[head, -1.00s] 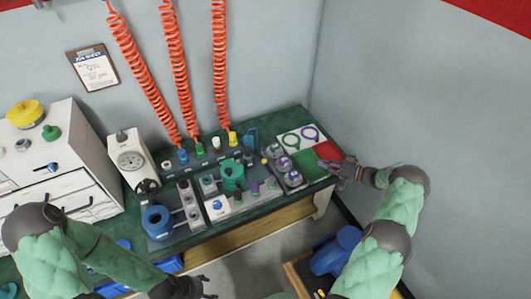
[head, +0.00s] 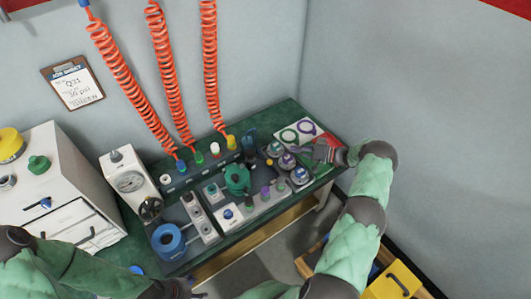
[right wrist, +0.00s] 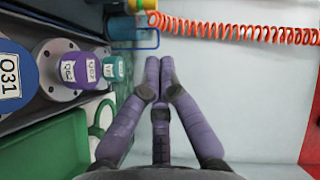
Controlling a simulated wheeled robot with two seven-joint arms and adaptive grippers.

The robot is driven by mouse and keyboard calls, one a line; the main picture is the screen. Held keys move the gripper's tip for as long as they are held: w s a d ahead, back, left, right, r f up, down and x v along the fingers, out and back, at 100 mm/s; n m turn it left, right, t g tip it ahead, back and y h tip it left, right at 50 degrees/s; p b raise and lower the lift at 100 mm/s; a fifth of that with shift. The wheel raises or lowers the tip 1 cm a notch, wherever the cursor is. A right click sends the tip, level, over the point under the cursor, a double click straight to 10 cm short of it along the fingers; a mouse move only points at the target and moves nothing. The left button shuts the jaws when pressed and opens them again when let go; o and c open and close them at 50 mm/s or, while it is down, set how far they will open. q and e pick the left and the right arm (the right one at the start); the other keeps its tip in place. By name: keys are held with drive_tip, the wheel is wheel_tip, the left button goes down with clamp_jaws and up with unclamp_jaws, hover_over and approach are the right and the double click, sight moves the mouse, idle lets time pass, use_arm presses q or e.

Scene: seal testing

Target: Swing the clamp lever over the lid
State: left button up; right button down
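A green round vessel (head: 237,180) stands on the grey fixture at the middle of the bench in the head view. I cannot clearly make out its lid or the clamp lever. A blue upright part (head: 249,141) stands behind it, too small to identify. My right gripper (head: 318,150) is over the coloured mat at the bench's right end, to the right of the vessel. In the right wrist view its purple fingers (right wrist: 160,66) come together at the tips with nothing between them. My left gripper (head: 182,291) is at the bottom edge, in front of the bench, its fingers unclear.
Several labelled capped parts (head: 288,161) stand between the vessel and my right gripper; a purple-capped one (right wrist: 81,68) shows in the wrist view. Orange coiled hoses (head: 170,75) hang behind. A blue spool (head: 168,242) sits front left.

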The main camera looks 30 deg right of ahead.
sight(267, 161)
drive_tip(key=w+a+f+b, duration=0.2)
drive_tip(key=w+a, duration=0.3)
drive_tip(key=a, duration=0.4)
drive_tip(key=shift+w+a+f, duration=0.35)
drive_tip(key=shift+f, duration=0.25)
drive_tip(key=shift+s+a+m+t+h+p, duration=0.4)
drive_tip(key=shift+s+a+h, duration=0.15)
drive_tip(key=shift+a, duration=0.2)
drive_tip(key=shift+s+a+m+t+h+p, duration=0.3)
drive_tip(key=shift+s+a+h+p, duration=0.15)
drive_tip(key=shift+a, duration=0.25)
drive_tip(key=shift+d, duration=0.1)
